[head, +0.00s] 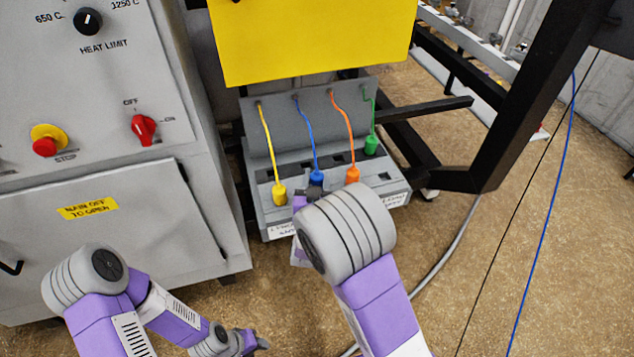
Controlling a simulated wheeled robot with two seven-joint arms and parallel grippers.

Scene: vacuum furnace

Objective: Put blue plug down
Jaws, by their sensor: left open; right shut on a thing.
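The blue plug (317,177) hangs on its blue cable at the grey socket box (262,190). It is between the yellow plug (279,195) and the orange plug (352,175). My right gripper (314,190) is shut on the blue plug, and my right wrist hides much of the gripper and the box front. I cannot tell whether the plug is in a socket or just above the box top. My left gripper (258,342) is low at the bottom of the view, open and well away from the plugs.
A green plug (371,146) is at the right of the box. A grey control cabinet (215,215) stands close on the left. A yellow panel (310,40) overhangs the box, and a black frame (510,110) stands on the right. The floor in front is mostly clear.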

